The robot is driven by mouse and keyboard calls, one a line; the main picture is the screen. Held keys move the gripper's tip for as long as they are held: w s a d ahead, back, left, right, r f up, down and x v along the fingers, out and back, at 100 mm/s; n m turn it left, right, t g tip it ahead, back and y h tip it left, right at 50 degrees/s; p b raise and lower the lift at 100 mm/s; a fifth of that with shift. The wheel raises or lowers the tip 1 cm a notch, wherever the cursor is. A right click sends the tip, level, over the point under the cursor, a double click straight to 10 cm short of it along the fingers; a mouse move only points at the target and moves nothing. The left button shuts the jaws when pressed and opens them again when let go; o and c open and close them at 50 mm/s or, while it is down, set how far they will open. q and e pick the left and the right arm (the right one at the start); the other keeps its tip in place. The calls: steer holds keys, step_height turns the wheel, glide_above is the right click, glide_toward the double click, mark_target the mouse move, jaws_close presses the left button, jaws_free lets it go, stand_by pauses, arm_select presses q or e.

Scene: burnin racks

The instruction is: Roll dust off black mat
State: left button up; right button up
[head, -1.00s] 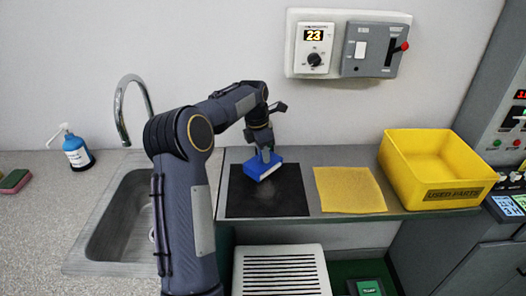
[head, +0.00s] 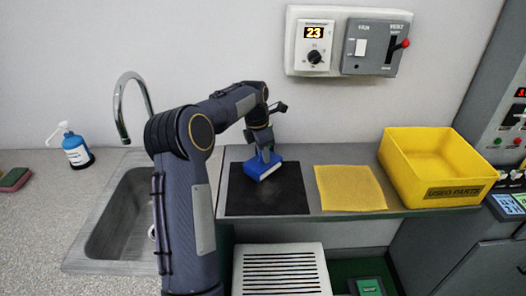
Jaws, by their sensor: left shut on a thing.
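The black mat (head: 268,201) lies flat on the grey counter, right of the sink. My left gripper (head: 265,157) is over the mat's far part, pointing down, shut on a blue block-shaped tool (head: 263,170) with a pale lower edge. The tool is at the mat's surface; I cannot tell whether it touches. The roller part, if any, is hidden under it. The mat looks mostly plain dark, and dust on it is too faint to tell. My right gripper is not in view.
A yellow cloth (head: 349,188) lies right of the mat, and a yellow "USED PARTS" bin (head: 432,168) stands beyond it. The sink (head: 118,215) with a tall faucet (head: 121,105) is at left. A blue pump bottle (head: 77,151) and a sponge (head: 14,179) are further left.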

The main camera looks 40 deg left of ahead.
arm_select(q)
steer(key=shift+f, duration=0.5)
steer(key=shift+s+b, duration=0.1)
steer(key=shift+b, duration=0.25)
